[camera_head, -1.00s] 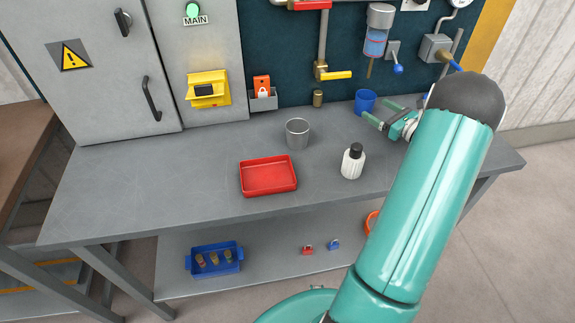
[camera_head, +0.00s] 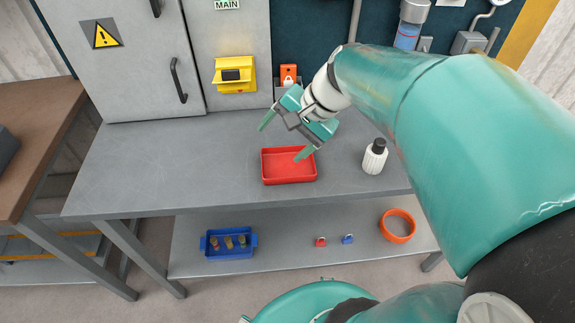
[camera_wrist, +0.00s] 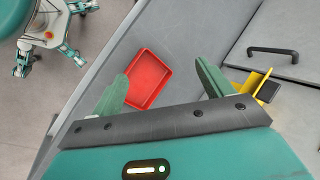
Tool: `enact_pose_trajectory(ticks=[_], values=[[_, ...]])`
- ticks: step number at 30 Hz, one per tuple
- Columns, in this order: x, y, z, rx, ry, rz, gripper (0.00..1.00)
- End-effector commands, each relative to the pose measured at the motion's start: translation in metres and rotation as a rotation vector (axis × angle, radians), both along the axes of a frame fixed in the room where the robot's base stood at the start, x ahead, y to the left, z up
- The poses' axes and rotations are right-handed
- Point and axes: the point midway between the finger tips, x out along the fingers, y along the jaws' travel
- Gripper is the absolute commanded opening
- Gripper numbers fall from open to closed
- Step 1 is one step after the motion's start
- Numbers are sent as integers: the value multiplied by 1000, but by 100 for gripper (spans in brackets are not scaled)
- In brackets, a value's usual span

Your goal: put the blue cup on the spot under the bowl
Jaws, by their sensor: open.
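The blue cup does not show in either current view; my arm covers the back right of the bench, where it stood a second ago. A clear filter bowl with blue liquid (camera_head: 406,37) hangs on the dark wall panel. The bench spot below it is hidden behind my arm. My gripper (camera_head: 286,137) is open and empty above the bench, over the back of the red tray (camera_head: 288,180). In the wrist view my open fingers (camera_wrist: 161,70) have nothing held between them, and the red tray (camera_wrist: 149,80) lies beyond them.
A white bottle with a black cap (camera_head: 374,157) stands right of the tray. A yellow wall box (camera_head: 234,75) is behind the bench. The left bench top (camera_head: 125,165) is clear.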

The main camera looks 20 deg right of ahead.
Motion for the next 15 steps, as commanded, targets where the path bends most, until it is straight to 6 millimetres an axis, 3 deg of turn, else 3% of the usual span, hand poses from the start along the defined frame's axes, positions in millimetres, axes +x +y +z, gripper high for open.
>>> enact_pose_trajectory(ticks=[3,9,15], values=[[-31,20,6,-182,-67,174,79],[-74,34,12,-486,-195,453,79],[-98,35,16,-704,-299,639,79]])
